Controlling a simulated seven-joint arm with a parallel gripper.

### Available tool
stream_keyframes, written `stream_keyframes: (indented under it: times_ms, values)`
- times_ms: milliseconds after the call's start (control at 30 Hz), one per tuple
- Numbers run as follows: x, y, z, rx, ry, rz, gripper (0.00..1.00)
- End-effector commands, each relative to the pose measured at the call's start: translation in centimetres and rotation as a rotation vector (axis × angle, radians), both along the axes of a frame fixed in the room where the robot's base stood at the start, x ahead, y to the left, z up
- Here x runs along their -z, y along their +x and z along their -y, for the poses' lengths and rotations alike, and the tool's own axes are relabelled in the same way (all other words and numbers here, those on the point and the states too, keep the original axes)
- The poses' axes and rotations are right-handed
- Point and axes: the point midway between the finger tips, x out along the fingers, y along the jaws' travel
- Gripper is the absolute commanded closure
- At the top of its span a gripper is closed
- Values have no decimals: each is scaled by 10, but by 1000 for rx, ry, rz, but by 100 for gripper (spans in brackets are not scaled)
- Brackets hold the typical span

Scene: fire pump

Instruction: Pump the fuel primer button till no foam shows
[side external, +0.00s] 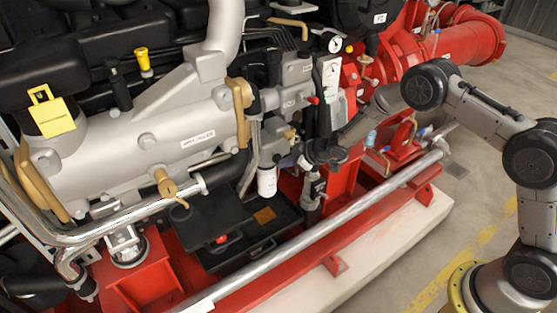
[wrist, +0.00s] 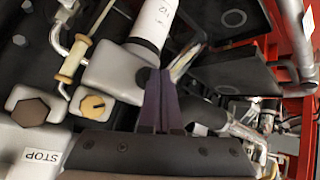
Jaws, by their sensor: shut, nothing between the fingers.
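My gripper (wrist: 157,85) is shut and empty in the wrist view, its dark fingers together in front of a grey filter head (wrist: 118,70). In the side external view my gripper (side external: 322,153) is beside the grey fuel block (side external: 292,80). A white filter canister (wrist: 156,20) joins the filter head; it also shows in the side view (side external: 267,181). Left of the fingers are a round knob with a yellow face (wrist: 92,105) and a brown hexagonal cap (wrist: 30,112). I cannot tell which is the primer button. A cream tube (wrist: 74,60) is at upper left; I cannot make out foam.
Black plates (wrist: 235,75) are at right. In the side view a silver rail (side external: 320,240) runs along the red base frame (side external: 335,263). Open floor (side external: 440,245) lies at right.

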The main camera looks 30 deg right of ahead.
Motion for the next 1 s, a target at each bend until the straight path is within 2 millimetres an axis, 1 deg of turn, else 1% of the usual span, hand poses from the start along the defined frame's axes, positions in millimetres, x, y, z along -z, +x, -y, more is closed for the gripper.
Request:
stream_keyframes:
  times_ms: [1000]
  values:
    - [0,11,0,-1,0,1,100]
